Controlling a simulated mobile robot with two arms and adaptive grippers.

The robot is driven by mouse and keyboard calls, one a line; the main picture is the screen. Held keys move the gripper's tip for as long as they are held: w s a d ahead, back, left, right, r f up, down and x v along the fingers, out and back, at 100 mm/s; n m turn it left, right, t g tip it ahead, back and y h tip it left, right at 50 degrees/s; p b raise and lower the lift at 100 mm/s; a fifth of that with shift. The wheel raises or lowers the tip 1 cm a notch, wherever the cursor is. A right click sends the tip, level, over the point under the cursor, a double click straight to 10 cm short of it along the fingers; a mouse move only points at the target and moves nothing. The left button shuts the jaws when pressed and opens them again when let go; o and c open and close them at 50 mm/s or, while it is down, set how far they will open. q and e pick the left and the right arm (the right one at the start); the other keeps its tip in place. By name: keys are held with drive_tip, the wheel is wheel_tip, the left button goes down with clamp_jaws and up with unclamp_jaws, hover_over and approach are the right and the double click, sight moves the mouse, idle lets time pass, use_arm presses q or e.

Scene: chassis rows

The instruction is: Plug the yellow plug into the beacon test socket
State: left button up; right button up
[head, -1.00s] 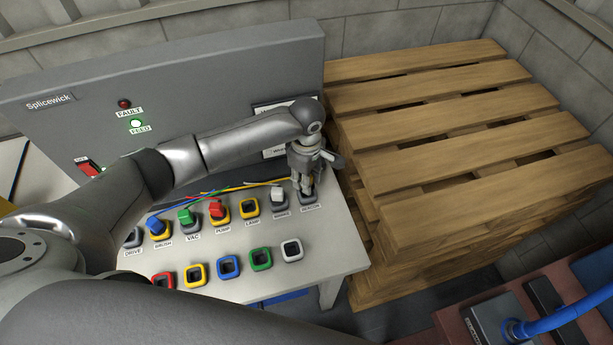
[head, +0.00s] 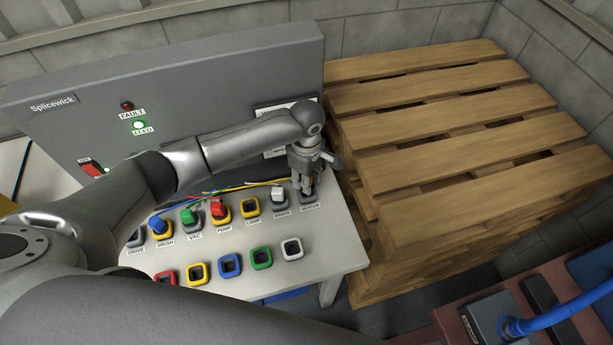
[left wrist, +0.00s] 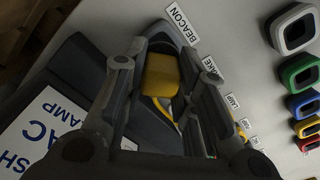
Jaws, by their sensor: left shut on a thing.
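My left gripper (head: 307,192) points down at the beacon socket (head: 309,198) at the right end of the labelled row. In the left wrist view the yellow plug (left wrist: 160,75) sits between the two fingers, which are shut on it. The plug is right beside the BEACON label (left wrist: 182,24). The dark socket shows around the plug's far side, but the fingers hide the joint, so I cannot tell how deep the plug sits. My right gripper is not in view.
White, red, green and blue plugs stand in neighbouring sockets; the yellow-rimmed lamp socket (head: 251,208) is empty. A front row of coloured empty sockets includes a white one (head: 291,249). The grey panel (head: 200,90) rises behind. Wooden pallets (head: 450,130) stand to the right.

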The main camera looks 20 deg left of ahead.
use_arm(q)
drive_tip(key=shift+p, duration=0.3)
drive_tip(key=shift+f+b, duration=0.55)
drive_tip(key=shift+f, duration=0.75)
drive_tip(key=o, duration=1.1)
wheel_tip(320, 180, up, 12)
idle(0.4)
